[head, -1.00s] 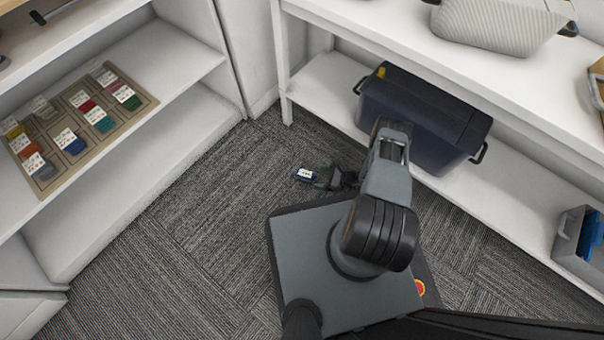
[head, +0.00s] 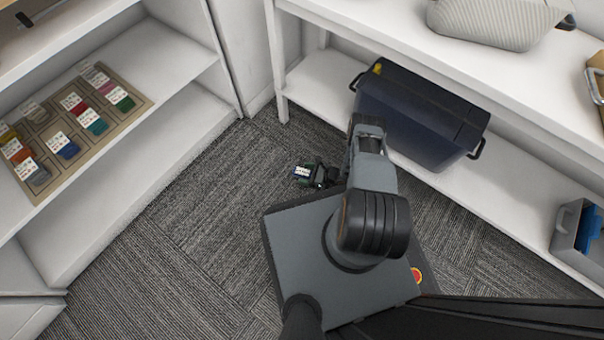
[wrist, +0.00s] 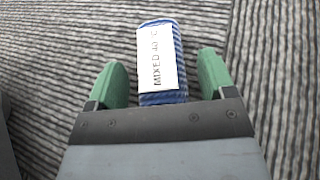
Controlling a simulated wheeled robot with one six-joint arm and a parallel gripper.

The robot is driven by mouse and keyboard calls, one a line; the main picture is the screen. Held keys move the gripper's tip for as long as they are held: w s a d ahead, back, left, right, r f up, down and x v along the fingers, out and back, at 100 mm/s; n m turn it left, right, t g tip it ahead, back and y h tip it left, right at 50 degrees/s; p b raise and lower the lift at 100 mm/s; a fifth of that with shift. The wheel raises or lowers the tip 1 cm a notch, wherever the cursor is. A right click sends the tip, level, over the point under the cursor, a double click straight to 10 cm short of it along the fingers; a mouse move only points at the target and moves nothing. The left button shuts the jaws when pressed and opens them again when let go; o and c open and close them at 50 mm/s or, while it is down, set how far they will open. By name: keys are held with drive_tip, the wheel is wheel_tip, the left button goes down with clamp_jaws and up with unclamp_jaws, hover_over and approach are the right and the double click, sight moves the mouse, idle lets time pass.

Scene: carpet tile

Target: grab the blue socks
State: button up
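The blue socks (wrist: 178,45), a small striped blue bundle with a white label, lie on the carpet. The label reads "MIXED 40" with a last part too small to read. In the head view the socks (head: 301,172) are small and partly covered by my gripper (head: 306,172). In the wrist view my gripper (wrist: 163,78) is open, its green fingers on either side of the near end of the socks. A gap shows between each finger and the socks. The far end extends beyond the fingertips.
A tan organiser tray (head: 44,183) with several labelled coloured bundles, one of them blue, sits on the left shelf. A dark lidded bin (head: 415,115) stands on the right lower shelf, behind my arm. Carpet (head: 190,215) left of my base is clear.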

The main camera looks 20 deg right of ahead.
drive_tip(key=c, duration=0.9)
